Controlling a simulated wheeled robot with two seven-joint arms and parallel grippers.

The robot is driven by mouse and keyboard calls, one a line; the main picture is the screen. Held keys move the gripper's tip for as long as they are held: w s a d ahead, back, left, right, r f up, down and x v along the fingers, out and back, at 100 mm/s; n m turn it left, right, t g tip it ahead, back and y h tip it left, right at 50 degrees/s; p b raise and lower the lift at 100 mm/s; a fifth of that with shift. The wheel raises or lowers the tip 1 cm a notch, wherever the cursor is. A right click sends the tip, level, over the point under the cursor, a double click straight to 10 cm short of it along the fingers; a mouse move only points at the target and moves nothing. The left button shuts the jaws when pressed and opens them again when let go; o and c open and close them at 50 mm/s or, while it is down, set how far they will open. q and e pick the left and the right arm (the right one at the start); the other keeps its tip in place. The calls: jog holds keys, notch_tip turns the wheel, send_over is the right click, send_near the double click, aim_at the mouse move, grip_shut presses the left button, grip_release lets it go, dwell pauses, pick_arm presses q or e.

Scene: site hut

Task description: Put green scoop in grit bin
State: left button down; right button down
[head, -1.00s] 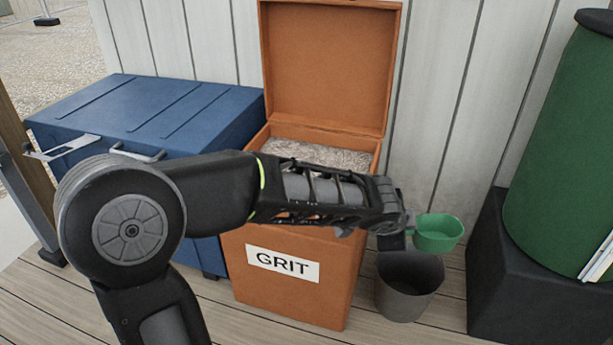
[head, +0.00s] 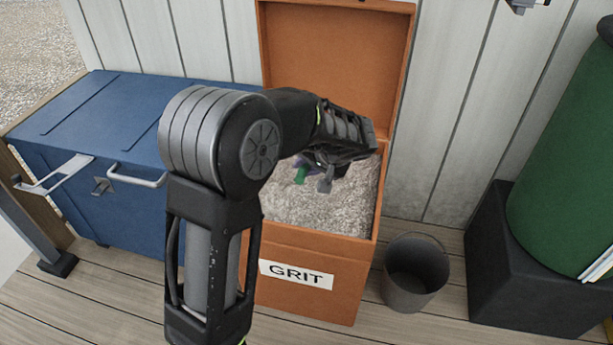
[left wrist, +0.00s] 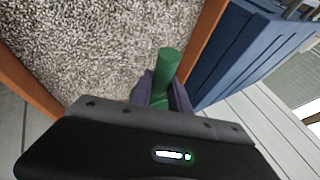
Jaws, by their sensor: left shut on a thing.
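The orange grit bin (head: 313,249) stands open, its lid raised against the wall and grey grit (head: 325,210) filling it. My left gripper (head: 312,170) is over the bin's opening, mostly behind my own arm in the head view. It is shut on the green scoop, of which a small green part (head: 301,175) shows. In the left wrist view the scoop's green handle (left wrist: 167,65) stands up between the purple fingers (left wrist: 162,92). The scoop's cup is hidden, so I cannot tell whether it touches the grit. My right gripper is not in view.
A blue chest (head: 110,125) stands left of the bin. A grey bucket (head: 412,275) is on the planks to its right. A green barrel (head: 570,150) on a black block (head: 525,265) stands far right. The raised lid (head: 335,50) is behind the gripper.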

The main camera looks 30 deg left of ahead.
pick_arm(q)
jog(key=shift+d, duration=0.1)
notch_tip(320, 180, down, 6)
jog(key=shift+r+b, duration=0.25)
jog(key=shift+b, duration=0.75)
jog(key=shift+f, duration=0.35)
jog(key=shift+f, duration=0.1)
jog(key=shift+f+b, duration=0.7)
jog(key=shift+f, duration=1.05)
jog(key=shift+f, duration=0.15)
jog(key=c, duration=1.2)
grip_release()
jog(key=shift+c, duration=0.2)
